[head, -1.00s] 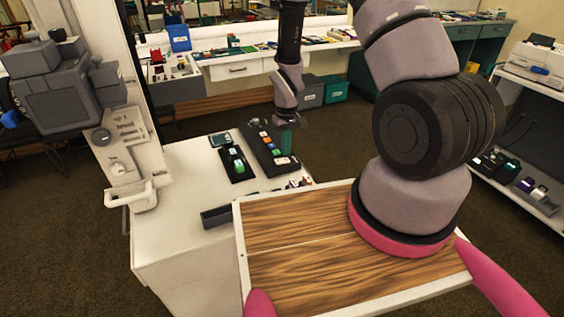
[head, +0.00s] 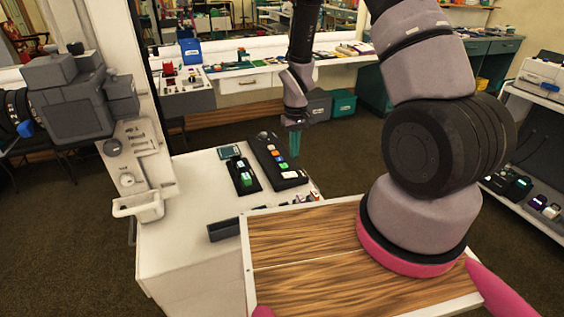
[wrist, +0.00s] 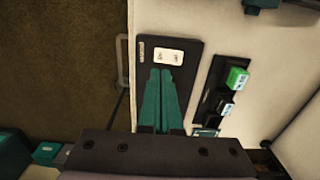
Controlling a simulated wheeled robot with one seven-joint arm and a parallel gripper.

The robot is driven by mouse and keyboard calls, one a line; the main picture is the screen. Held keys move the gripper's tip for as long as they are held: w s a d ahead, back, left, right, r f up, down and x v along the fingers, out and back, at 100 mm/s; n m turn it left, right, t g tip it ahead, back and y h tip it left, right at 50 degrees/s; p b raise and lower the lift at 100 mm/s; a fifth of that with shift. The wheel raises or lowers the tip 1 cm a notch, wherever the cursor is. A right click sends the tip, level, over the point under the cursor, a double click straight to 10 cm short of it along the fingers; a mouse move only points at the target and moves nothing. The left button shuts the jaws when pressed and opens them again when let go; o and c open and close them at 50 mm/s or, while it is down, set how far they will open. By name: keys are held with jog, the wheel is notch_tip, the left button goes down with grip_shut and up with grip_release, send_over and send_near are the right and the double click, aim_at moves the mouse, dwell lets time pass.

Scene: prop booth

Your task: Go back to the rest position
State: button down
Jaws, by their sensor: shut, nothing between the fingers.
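My gripper (head: 295,152) hangs at the far end of my arm in the head view, above the right edge of the white cabinet top. Its teal fingers also show in the wrist view (wrist: 163,82), pressed together with nothing between them. Below it lies a long black switch panel (head: 267,152) with several coloured switches. In the wrist view its white rocker switch (wrist: 169,57) shows just beyond the fingertips; the fingers cover part of the panel. The fingers appear apart from the panel.
A smaller black panel with a green rocker (head: 245,178) sits left of the long one. A dark open tray (head: 226,230) lies near the front of the white cabinet (head: 185,262). A grey camera (head: 72,105) stands left. Floor (head: 345,165) right of the cabinet is clear.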

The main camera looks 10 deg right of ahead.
jog(key=s+d+r+m+t+y, duration=0.1)
jog(key=s+d+r+m+t, duration=0.1)
jog(key=r, duration=1.2)
jog(key=s+d+r+m+t, duration=0.1)
jog(key=d+r, duration=0.1)
jog(key=r, duration=1.2)
jog(key=s+d+r+m+t+y, duration=0.1)
jog(key=s+r+m+t, duration=0.2)
jog(key=s+r, duration=1.1)
jog(key=shift+s+d+r+t, duration=0.25)
jog(key=shift+s+d+t, duration=0.25)
jog(key=shift+s, duration=0.55)
jog(key=shift+a, duration=0.1)
